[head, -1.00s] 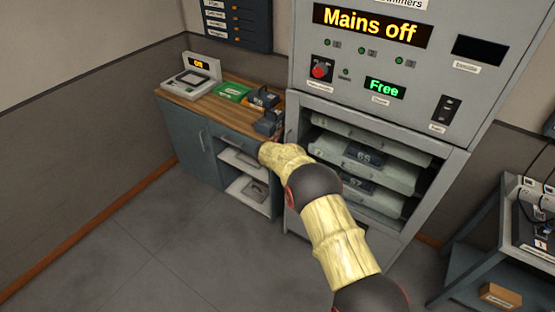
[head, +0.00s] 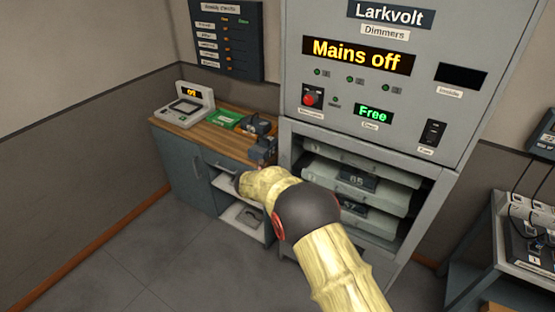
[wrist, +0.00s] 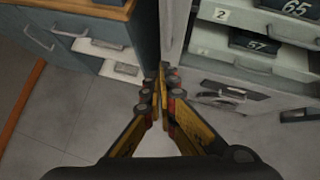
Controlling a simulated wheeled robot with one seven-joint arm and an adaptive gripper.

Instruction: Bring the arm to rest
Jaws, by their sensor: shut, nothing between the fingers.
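My gripper (wrist: 160,85) shows in the wrist view with its two yellow and black fingers together and nothing between them. It hangs in front of the gap between the wooden-topped bench and the dimmer cabinet, pointing down toward the grey floor. In the head view my pale arm crosses the lower middle and hides part of the cabinet's lower front; the fingers cannot be made out there.
The dimmer cabinet (head: 375,22) reads "Mains off" and "Free"; its open bay holds modules marked 65 (wrist: 288,10) and 57 (wrist: 258,43). The bench (head: 190,135) stands left with devices on top. A metal trolley (head: 490,250) stands right. The floor (head: 130,275) at left is clear.

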